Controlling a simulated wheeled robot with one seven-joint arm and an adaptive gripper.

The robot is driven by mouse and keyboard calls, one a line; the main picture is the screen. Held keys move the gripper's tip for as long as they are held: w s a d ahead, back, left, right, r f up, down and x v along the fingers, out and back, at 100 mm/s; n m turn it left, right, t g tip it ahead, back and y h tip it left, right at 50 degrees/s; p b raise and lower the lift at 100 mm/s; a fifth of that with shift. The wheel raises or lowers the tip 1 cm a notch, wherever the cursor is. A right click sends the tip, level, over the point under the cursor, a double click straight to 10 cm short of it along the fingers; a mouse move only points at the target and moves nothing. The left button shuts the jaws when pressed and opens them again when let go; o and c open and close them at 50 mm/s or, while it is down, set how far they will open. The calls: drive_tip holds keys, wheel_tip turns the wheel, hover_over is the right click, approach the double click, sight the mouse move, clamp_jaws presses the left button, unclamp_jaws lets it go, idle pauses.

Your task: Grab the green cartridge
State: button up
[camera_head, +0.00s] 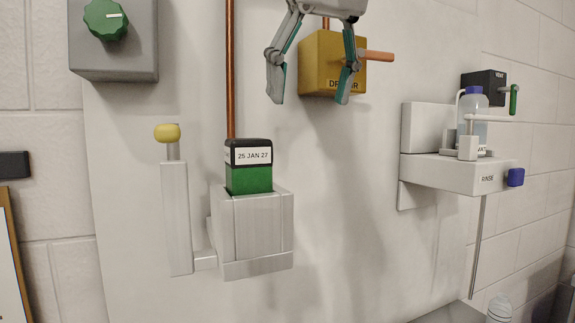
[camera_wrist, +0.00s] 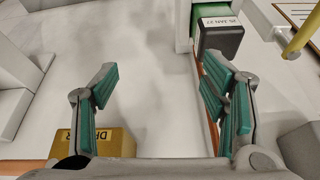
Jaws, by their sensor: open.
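The green cartridge (camera_head: 250,179) has a black cap and a white label reading "25 JAN 27". It stands upright in a light grey holder (camera_head: 258,235) on the wall, with its lower part hidden inside. In the wrist view the cartridge's black top (camera_wrist: 220,38) and label show at the upper right. My gripper (camera_head: 307,92) is open and empty, above and to the right of the cartridge, in front of a yellow box. In the wrist view the teal-padded fingers (camera_wrist: 163,85) are wide apart, and the cartridge is beyond the right finger, apart from it.
A lever with a yellow knob (camera_head: 167,133) stands left of the holder. A copper pipe (camera_head: 231,70) runs up behind the cartridge. The yellow box (camera_head: 320,62) has an orange handle. A rinse shelf (camera_head: 450,173) with a bottle (camera_head: 473,112) juts out at right. A green dial (camera_head: 105,19) is upper left.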

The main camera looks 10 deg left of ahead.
drive_tip(key=s+a+r+n+p, duration=0.1)
drive_tip(key=s+a+r+p, duration=0.1)
drive_tip(key=s+a+r, duration=0.3)
drive_tip(key=b, duration=0.4)
hover_over(248, 151)
drive_tip(key=w, duration=0.2)
drive_tip(key=f, duration=0.8)
drive_tip(key=shift+s, duration=0.25)
drive_tip(key=shift+s+x, duration=0.2)
drive_tip(key=shift+x, duration=0.95)
drive_tip(key=shift+s+x, duration=0.25)
drive_tip(key=shift+x, duration=0.9)
drive_tip(key=shift+w+f, duration=0.25)
drive_tip(key=shift+f, duration=0.45)
clamp_jaws()
drive_tip(key=shift+r, duration=0.1)
